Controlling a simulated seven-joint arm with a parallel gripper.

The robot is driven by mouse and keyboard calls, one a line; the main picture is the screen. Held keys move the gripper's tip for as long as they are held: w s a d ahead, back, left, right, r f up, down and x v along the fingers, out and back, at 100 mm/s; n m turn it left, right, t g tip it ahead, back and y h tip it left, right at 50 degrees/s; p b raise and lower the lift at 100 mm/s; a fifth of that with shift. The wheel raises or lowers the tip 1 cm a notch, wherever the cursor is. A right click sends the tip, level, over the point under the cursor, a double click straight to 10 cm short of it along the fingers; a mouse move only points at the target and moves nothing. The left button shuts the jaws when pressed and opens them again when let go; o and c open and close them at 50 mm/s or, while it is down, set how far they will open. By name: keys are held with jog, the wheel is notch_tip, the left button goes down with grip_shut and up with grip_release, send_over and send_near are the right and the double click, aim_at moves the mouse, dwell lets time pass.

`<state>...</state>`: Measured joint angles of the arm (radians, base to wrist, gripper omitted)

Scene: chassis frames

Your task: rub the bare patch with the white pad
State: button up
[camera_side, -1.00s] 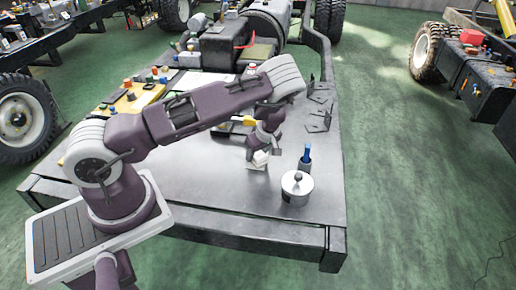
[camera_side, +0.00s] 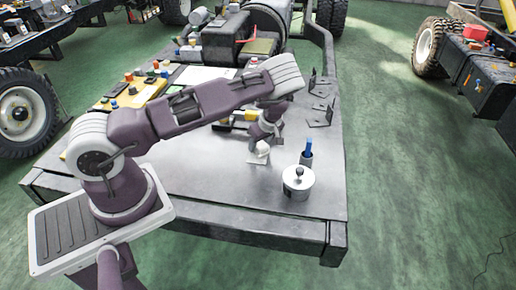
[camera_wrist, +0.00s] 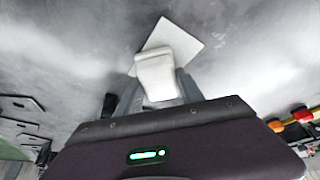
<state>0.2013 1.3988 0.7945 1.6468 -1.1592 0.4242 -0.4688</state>
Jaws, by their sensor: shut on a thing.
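My gripper (camera_side: 262,137) is shut on the white pad (camera_side: 262,148) above the grey plate. In the wrist view the pad (camera_wrist: 160,75) stands out between the two fingers (camera_wrist: 157,88). The bare patch (camera_side: 257,159) is a pale, flat square on the plate, just below the pad in the side view. In the wrist view the patch (camera_wrist: 178,38) shows as a light tilted square, partly hidden behind the pad. I cannot tell whether the pad touches it.
A lidded metal pot (camera_side: 298,183) and a dark holder with a blue-topped tool (camera_side: 307,152) stand to the right. Dark brackets (camera_side: 321,116) lie farther back. A yellow tray (camera_side: 133,95) with small parts is at the left. The plate's front (camera_side: 215,205) is clear.

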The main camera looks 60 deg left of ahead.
jog(key=shift+w+a, duration=0.85)
jog(key=shift+a, duration=0.05)
jog(key=shift+w+a+r, duration=0.1)
jog(key=shift+w+r, duration=0.05)
jog(key=shift+r, duration=3.95)
